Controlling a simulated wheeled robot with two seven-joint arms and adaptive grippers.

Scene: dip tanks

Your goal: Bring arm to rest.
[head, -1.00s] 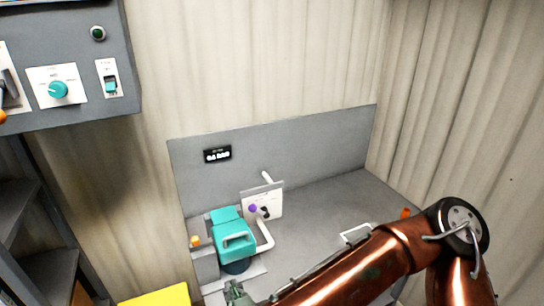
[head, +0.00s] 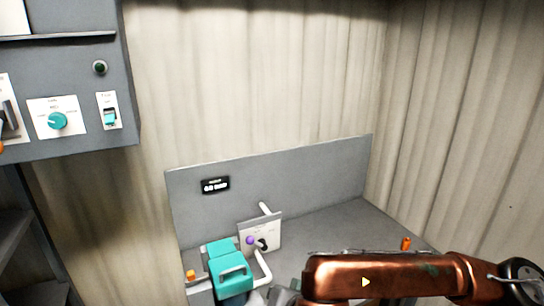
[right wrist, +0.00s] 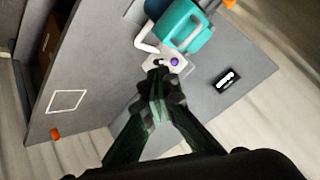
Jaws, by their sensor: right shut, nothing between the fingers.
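My right arm (head: 390,278), copper-coloured, comes in from the lower right of the head view and lies nearly level over the grey bench. Its gripper is mostly cut off at the bottom edge there. In the right wrist view my right gripper (right wrist: 159,78) has its dark fingers together, with nothing held. The fingertips overlap the small white panel (right wrist: 147,60) with a purple knob; I cannot tell the distance between them. My left gripper is in neither view.
A teal-handled unit (head: 232,277) stands on the bench beside the white panel (head: 272,228). A grey backboard (head: 310,172) carries a small black display (head: 215,185). A control box (head: 75,85) hangs upper left. An orange piece (head: 406,243) stands near the bench's right edge.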

